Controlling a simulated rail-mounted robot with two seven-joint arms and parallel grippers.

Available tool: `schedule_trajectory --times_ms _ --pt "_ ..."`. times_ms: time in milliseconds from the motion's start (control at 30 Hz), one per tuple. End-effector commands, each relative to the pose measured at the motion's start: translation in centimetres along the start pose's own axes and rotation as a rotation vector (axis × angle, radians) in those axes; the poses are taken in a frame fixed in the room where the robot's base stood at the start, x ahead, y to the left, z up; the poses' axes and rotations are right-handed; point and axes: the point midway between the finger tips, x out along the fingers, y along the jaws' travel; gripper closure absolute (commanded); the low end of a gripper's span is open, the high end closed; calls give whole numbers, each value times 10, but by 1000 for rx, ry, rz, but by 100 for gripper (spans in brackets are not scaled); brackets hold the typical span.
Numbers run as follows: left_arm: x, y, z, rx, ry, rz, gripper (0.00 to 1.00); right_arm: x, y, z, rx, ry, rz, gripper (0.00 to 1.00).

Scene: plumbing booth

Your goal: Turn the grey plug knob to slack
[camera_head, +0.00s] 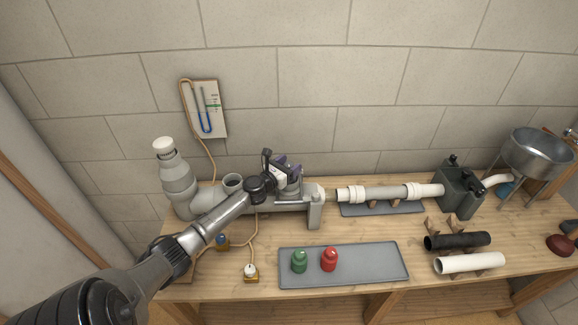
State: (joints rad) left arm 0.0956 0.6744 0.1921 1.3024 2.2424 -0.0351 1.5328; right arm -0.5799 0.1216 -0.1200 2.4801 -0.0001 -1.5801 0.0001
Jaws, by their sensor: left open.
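My left arm comes in from the lower left, and its open gripper (287,169) is over the grey pipe assembly (268,206) on the bench. A grey fitting (291,190) shows just under the gripper, partly covered by it. I cannot make out clearly which part is the grey plug knob, or whether the fingers touch it or stand around it. My right gripper is not in view.
A grey tray (370,274) with a green piece (299,261) and a red piece (329,259) lies in front. White pipe (385,193), a dark green tank (459,190) and a metal basin (536,152) stand right. A gauge board (207,108) hangs behind.

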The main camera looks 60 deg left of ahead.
Motion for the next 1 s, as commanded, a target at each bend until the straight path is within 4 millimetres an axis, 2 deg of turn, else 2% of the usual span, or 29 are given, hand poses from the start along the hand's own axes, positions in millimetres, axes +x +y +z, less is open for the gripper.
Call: schedule_trajectory --times_ms 267,800,1000 --pt "1 0 0 0 0 0 36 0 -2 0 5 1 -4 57" --pt "1 0 0 0 0 0 84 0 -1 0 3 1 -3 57" --pt "1 0 2 0 0 21 85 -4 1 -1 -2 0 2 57"
